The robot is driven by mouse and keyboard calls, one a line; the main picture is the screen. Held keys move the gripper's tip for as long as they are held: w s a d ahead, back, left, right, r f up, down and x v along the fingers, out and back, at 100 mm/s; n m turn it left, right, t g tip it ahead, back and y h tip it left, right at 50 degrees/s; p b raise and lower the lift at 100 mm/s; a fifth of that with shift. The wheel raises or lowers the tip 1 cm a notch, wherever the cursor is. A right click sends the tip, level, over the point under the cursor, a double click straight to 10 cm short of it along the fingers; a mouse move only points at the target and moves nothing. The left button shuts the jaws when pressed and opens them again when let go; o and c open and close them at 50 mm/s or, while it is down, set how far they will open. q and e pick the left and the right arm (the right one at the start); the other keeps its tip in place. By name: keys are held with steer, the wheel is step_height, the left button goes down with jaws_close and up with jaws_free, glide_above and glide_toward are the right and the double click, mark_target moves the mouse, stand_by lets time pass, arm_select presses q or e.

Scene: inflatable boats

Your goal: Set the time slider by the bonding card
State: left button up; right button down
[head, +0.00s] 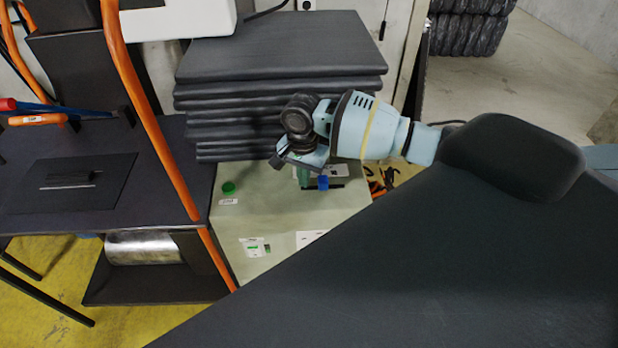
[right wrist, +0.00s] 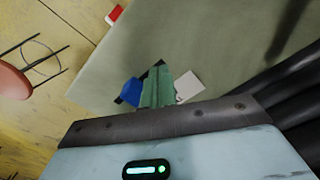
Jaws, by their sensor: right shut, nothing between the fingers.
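A blue slider knob (head: 323,183) sits on a dark plate on top of the pale green cabinet (head: 240,222). My right gripper (head: 303,177) is shut and empty, pointing down just left of the knob. In the right wrist view the shut green fingers (right wrist: 157,88) stand right beside the blue knob (right wrist: 132,92); I cannot tell if they touch. The fingers hide part of the dark plate. A white card (head: 339,170) lies behind the knob and also shows in the right wrist view (right wrist: 188,86); its print is unreadable. My left gripper is not in view.
A stack of dark grey sheets (head: 275,50) stands behind the gripper. A green button (head: 228,187) is on the cabinet top at left. A dark workbench (head: 165,160) and an orange frame post (head: 150,110) stand left. A large dark surface (head: 430,280) fills the lower right.

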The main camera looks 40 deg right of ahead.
steer(key=shift+r, duration=1.9)
step_height(320, 180, up, 3)
steer(key=shift+s+f, duration=0.1)
